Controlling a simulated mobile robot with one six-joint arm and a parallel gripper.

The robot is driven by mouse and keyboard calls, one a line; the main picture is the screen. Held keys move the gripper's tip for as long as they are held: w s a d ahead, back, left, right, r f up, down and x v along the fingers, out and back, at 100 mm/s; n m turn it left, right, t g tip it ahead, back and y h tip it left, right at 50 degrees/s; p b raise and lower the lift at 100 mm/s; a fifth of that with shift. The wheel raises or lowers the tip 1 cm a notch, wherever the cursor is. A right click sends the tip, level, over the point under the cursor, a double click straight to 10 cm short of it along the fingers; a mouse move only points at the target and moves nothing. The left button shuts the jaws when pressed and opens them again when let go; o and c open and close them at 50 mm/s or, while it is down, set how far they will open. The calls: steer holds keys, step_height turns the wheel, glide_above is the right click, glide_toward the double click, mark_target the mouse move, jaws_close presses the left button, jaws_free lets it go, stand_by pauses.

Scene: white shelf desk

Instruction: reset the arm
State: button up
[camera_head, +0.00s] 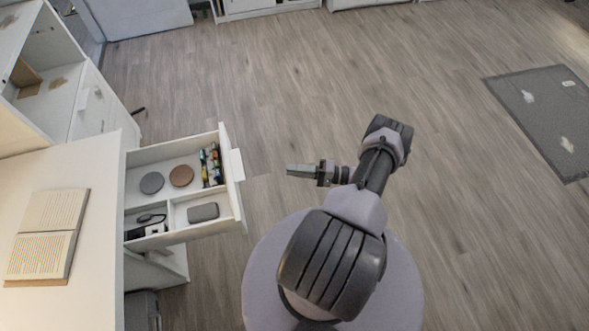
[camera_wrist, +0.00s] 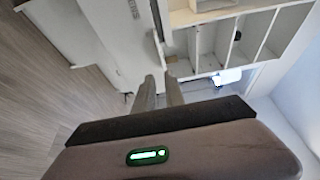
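My gripper (camera_head: 290,171) is in the air over the open floor, right of the open drawer (camera_head: 239,190), and points left toward it. My arm is folded close above my base. In the wrist view the two grey fingers (camera_wrist: 160,82) stand a little apart with a narrow gap between them. Nothing shows between them, and they touch nothing.
The pulled-out white drawer holds two round discs, a grey case (camera_head: 203,212) and small items. The white desk (camera_head: 95,270) carries an open book (camera_head: 47,235). A dark mat (camera_head: 550,110) lies far right. Wooden floor (camera_head: 240,80) is free around my arm.

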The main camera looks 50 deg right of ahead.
stand_by(0.3)
steer(key=w+a+r+n+g, duration=0.2)
steer(key=w+a+r+g, duration=0.15)
steer(key=r, duration=0.55)
steer(key=w+a+r+n+g+y, duration=0.1)
steer(key=w+a+r+n+g, duration=0.15)
steer(key=r+g, duration=0.4)
steer(key=w+a+r+n+g, duration=0.1)
steer(key=w+a+r+g, duration=0.2)
steer(key=r, duration=0.7)
steer(key=a+r+n+g+h, duration=0.1)
steer(key=a+r+h, duration=0.3)
steer(key=a+r, duration=0.6)
steer(key=s+a+r+t+h, duration=0.4)
steer(key=s+a+r, duration=0.6)
steer(key=s, duration=0.4)
steer(key=shift+a+n+t+h, duration=0.3)
steer(key=shift+a+n, duration=0.05)
steer(key=shift+a, duration=0.5)
